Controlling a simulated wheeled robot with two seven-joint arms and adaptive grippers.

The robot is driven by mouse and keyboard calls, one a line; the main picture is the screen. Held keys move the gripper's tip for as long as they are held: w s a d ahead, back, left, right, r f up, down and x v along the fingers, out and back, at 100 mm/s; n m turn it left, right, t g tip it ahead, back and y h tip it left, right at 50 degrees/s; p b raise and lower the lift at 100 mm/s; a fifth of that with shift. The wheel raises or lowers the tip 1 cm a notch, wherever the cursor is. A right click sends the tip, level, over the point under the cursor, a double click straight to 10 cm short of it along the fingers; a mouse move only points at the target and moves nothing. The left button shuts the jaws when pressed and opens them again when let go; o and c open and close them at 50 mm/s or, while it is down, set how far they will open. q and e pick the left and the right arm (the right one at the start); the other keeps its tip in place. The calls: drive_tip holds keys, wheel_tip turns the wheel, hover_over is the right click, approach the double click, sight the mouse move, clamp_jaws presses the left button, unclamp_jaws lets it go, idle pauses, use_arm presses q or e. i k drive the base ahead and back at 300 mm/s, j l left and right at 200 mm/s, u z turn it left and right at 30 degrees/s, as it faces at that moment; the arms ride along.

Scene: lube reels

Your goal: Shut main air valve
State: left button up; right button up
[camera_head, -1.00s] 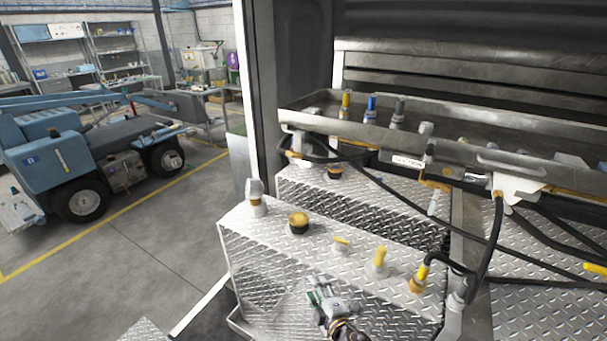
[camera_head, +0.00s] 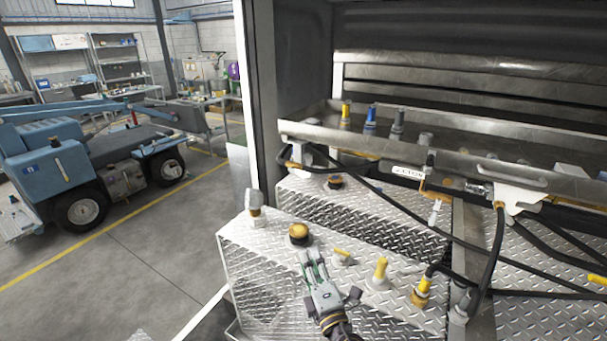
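My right gripper (camera_head: 312,256) reaches up from the bottom over the diamond-plate tank top. Its two fingers are a little apart with nothing visible between them. Just right of the fingertips is a low fitting with a yellow lever handle (camera_head: 342,252), apart from them in the picture. Farther right stand a taller yellow-topped fitting (camera_head: 380,272) and a yellow fitting joined to a black hose (camera_head: 421,291). No label shows which one is the main air valve. My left gripper is not in view.
A black-and-yellow cap (camera_head: 299,234) and a grey-topped fitting (camera_head: 255,203) stand on the tank behind the gripper. A metal rail (camera_head: 450,160) with hoses crosses behind. A blue vehicle (camera_head: 70,165) stands at the left on open floor.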

sight(302, 173)
drive_tip(key=i+l, duration=0.1)
drive_tip(key=i, duration=0.85)
